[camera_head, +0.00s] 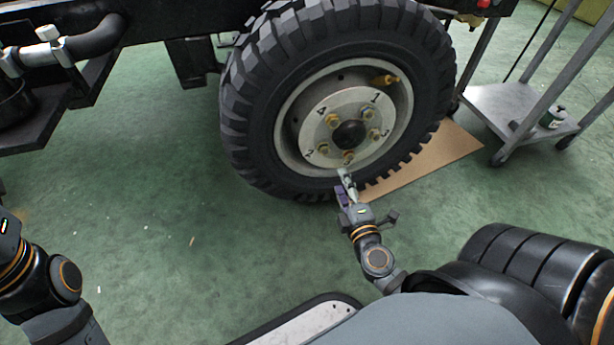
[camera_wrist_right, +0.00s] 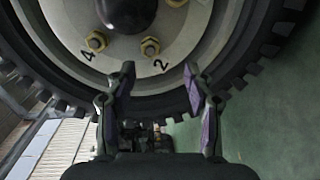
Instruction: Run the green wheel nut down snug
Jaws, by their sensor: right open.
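The wheel (camera_head: 345,112) has a pale hub plate with several brass-yellow nuts around a black centre cap (camera_head: 349,134). The plate carries printed numbers. I cannot pick out a green nut in either view. My right gripper (camera_head: 343,178) is in front of the wheel's lower rim, just below the bottom nut (camera_head: 348,156) in the head view. In the right wrist view, its two fingers (camera_wrist_right: 158,76) are apart with nothing between them. Beyond the fingertips are a nut by the 4 (camera_wrist_right: 96,41) and a nut by the 2 (camera_wrist_right: 150,47).
A brown board (camera_head: 428,160) lies on the floor by the tyre. A grey wheeled cart (camera_head: 515,112) with a small dark container (camera_head: 552,118) stands at the right. The dark chassis frame (camera_head: 150,30) runs across the top left. The green floor left of the wheel is mostly clear.

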